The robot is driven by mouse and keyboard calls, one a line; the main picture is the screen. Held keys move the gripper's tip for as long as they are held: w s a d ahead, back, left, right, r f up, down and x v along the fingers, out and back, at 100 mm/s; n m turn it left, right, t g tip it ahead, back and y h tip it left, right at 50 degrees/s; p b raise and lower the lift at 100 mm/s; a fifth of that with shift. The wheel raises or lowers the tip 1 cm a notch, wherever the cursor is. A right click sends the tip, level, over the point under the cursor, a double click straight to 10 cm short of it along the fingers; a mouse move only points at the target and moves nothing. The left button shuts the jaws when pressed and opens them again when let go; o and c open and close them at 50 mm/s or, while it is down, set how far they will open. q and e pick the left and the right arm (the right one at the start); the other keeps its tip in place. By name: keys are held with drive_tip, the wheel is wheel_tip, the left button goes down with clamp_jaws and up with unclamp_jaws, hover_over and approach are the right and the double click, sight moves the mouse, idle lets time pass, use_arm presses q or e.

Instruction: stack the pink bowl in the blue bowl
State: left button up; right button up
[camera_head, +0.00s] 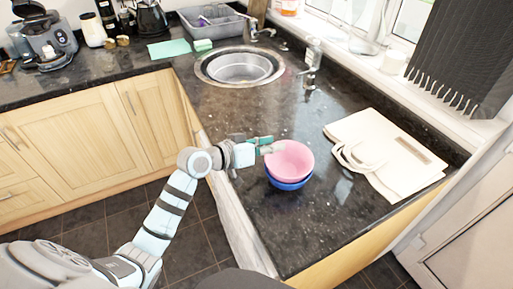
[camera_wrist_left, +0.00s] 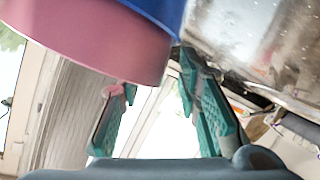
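The pink bowl (camera_head: 289,157) sits nested in the blue bowl (camera_head: 288,184) on the dark granite counter; only the blue bowl's lower outside shows below it. My left gripper (camera_head: 268,144) is at the upper-left edge of the pink bowl. In the left wrist view the two teal fingers (camera_wrist_left: 157,85) stand apart, with a bright gap between them. There the pink bowl (camera_wrist_left: 85,35) and the blue bowl (camera_wrist_left: 160,12) fill the upper left, near the fingertips. I cannot tell whether a finger touches the pink rim. My right gripper is not in view.
A white bag (camera_head: 385,152) lies on the counter to the right of the bowls. A round sink (camera_head: 240,67) with a tap is behind them. A grey dish rack (camera_head: 213,22) stands at the back. The counter in front of the bowls is clear.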

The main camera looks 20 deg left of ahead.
use_arm(q)
drive_tip(key=p+v, duration=0.1)
drive_tip(key=v, duration=1.1)
drive_tip(key=shift+r, duration=0.3)
